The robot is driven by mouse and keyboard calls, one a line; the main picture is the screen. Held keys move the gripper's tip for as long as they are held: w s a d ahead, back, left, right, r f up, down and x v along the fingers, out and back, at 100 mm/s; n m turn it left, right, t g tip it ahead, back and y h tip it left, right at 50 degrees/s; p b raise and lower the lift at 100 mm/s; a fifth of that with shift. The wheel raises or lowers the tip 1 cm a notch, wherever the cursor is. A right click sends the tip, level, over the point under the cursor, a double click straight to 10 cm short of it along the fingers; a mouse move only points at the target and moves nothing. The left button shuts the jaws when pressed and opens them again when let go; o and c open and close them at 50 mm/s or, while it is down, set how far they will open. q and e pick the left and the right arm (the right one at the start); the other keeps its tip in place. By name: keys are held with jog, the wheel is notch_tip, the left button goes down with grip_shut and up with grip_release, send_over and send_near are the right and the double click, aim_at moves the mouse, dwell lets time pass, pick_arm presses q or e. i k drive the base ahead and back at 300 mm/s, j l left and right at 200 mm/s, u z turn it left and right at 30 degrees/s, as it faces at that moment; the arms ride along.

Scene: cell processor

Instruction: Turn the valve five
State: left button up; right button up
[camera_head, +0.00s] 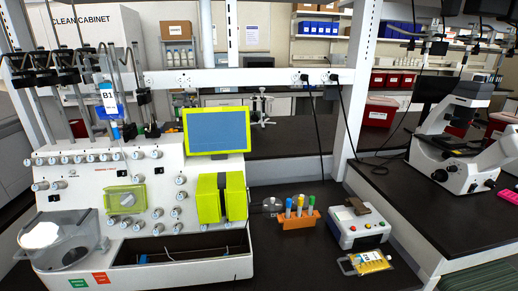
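The white cell processor (150,215) stands on the dark bench at the left. Its front panel carries several small grey valve knobs, among them an upper-row knob (104,157), a middle knob (180,180) and a lower knob (157,213). Any numbers beside the knobs are too small to read, so I cannot tell which is valve five. Neither of my grippers is in view.
A lime-framed screen (217,131) and green block (221,197) are on the processor. Tubes and a bag marked B1 (109,98) hang above its panel. An orange tube rack (298,220), white device (357,228), yellow bag (367,262) and microscope (460,150) stand rightward.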

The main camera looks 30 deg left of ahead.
aim_at(79, 160)
jog(key=u, duration=2.2)
